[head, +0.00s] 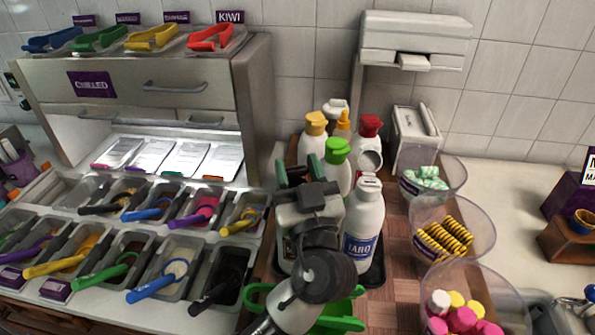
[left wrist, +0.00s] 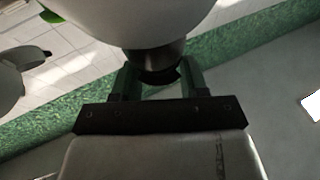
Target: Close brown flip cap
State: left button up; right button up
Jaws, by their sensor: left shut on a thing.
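My left gripper (head: 298,170) is among the bottles in the head view, with its green fingers pointing away from me. In the left wrist view the gripper (left wrist: 158,80) is shut on a dark brown cap (left wrist: 158,62), one green finger on each side. The cap is on a white bottle (left wrist: 155,22) that fills the top of that view. Whether the lid of the cap is up or down cannot be told. In the head view my gripper and wrist hide this bottle and cap. My right gripper is not in view.
White bottles stand close around: one with a green cap (head: 336,152), one yellow-capped (head: 316,124), one red-capped (head: 370,127), and a Taro bottle (head: 363,222). Clear tubs (head: 484,222) of sweets stand at right. Topping trays (head: 187,265) with scoops fill the left.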

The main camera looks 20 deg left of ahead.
pick_arm(q)
jog(key=o, duration=0.9)
jog(key=shift+b+v, duration=2.5)
jog(key=shift+v, duration=2.95)
